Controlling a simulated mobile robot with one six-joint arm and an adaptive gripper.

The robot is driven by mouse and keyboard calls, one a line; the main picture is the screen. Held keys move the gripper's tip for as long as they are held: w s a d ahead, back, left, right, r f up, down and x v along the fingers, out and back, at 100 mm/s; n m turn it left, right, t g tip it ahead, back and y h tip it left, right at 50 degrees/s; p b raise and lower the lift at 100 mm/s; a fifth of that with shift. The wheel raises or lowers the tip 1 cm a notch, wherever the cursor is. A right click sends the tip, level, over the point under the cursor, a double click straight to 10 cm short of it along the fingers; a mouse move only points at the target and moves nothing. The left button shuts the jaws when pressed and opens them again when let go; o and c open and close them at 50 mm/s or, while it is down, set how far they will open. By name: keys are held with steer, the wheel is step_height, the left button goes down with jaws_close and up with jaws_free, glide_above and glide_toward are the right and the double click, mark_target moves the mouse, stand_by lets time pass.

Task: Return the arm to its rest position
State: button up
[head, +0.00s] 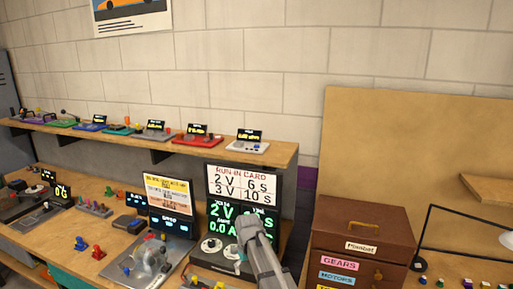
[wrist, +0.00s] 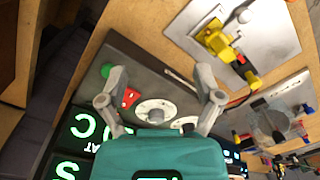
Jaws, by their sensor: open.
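My gripper (wrist: 160,72) is open and empty in the wrist view, with its two grey fingers spread apart. It is over the dark power unit (wrist: 150,75), whose white dial (wrist: 155,111) and red knob (wrist: 130,97) lie between the fingers. In the head view my grey arm (head: 262,255) reaches up from the bottom to the front of this unit and covers part of its green display (head: 222,210). The fingertips cannot be made out there. Whether a finger touches the unit cannot be told.
A run-in card (head: 243,180) stands above the display. A brown drawer cabinet (head: 350,222) is close on the right. A grey plate with a clear motor rig (head: 150,262) is on the left. A yellow clamp (wrist: 215,40) is near the fingers. A shelf (head: 200,148) runs behind.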

steer(key=s+d+f+m+b, duration=0.2)
steer(key=s+d+f, duration=0.1)
steer(key=s+d, duration=0.6)
steer(key=s+d+f+m+b, duration=0.2)
steer(key=s+d+f+b, duration=0.1)
steer(key=s+d, duration=0.5)
steer(key=d, duration=0.3)
steer(key=shift+s+d+f+m, duration=0.15)
steer(key=shift+s+d+m, duration=0.1)
steer(key=shift+s+m, duration=0.15)
stand_by(0.5)
